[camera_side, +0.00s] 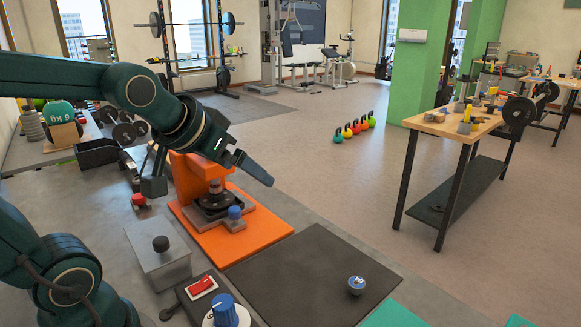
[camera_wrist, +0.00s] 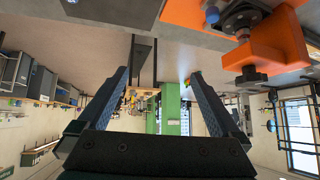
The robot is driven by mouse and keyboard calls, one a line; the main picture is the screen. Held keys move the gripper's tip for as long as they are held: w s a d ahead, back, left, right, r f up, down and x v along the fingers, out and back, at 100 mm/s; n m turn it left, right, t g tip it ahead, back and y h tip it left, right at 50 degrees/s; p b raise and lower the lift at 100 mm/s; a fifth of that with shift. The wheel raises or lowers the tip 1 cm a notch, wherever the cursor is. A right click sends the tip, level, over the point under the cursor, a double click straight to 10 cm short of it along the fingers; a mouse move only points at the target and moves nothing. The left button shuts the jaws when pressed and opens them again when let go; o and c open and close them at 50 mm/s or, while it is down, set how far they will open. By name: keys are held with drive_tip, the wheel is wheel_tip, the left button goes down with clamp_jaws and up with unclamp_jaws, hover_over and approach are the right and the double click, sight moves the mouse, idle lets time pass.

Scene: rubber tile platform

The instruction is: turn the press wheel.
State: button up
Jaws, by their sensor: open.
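The orange press (camera_side: 190,175) stands on an orange base plate, left of centre in the side view. Its dark round wheel (camera_side: 213,203) sits low at the front, with a blue knob (camera_side: 235,212) at its near right edge. My arm passes in front of the upper part of the press. My gripper (camera_wrist: 158,74) is open and empty, its two fingers spread apart in the wrist view. In the side view it is above and right of the wheel, clear of it. The wrist view is upside down and shows the press (camera_wrist: 285,40) at upper right, outside the fingers.
A grey box with a black knob (camera_side: 161,244), a red switch (camera_side: 201,286) and a blue dial (camera_side: 225,309) stand in front of the press. A dark mat (camera_side: 300,272) holds a small round blue-topped object (camera_side: 356,285). Most of the mat is clear.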

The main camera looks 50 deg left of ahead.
drive_tip(key=s+d+m+g+h, duration=0.1)
drive_tip(key=s+d, duration=0.4)
drive_tip(key=s, duration=0.1)
drive_tip(key=shift+g+h, duration=0.3)
drive_tip(key=shift+h, duration=0.1)
drive_tip(key=shift+r, duration=0.2)
wheel_tip(320, 180, up, 4)
drive_tip(key=w+a+n+t+y, duration=0.3)
drive_tip(key=w+a+y, duration=0.1)
drive_tip(key=w+a, duration=0.7)
drive_tip(key=a+n+t+y, duration=0.1)
drive_tip(key=a+y, duration=0.1)
drive_tip(key=a, duration=0.2)
drive_tip(key=s+a+n+t+y, duration=0.1)
drive_tip(key=a+y, duration=0.1)
drive_tip(key=a, duration=0.3)
drive_tip(key=a+n+t+y, duration=0.1)
drive_tip(key=a+y, duration=0.1)
drive_tip(key=a, duration=0.3)
drive_tip(key=shift+s+a, duration=0.2)
drive_tip(key=shift+n+t+y, duration=0.3)
drive_tip(key=shift+y, duration=0.1)
drive_tip(key=f, duration=0.8)
drive_tip(key=shift+s+a+f, duration=0.15)
drive_tip(key=shift+a+f, duration=0.1)
drive_tip(key=shift+f, duration=0.1)
drive_tip(key=shift+x, duration=2.5)
